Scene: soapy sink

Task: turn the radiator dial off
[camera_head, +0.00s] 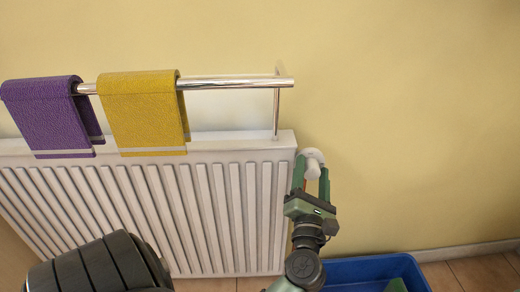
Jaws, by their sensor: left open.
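The radiator dial (313,166) is a white knob at the upper right corner of the white radiator (215,205). My left gripper (311,170) is at the dial, with one green finger on its left and one on its right. The fingers stand apart with the dial between them. I cannot tell whether they touch it. Any marking on the dial is too small to read. My right gripper is not in view.
A chrome rail (235,84) above the radiator carries a purple towel (48,115) and a yellow towel (143,110). A blue bin (365,271) stands on the tiled floor at the lower right. The wall right of the dial is bare.

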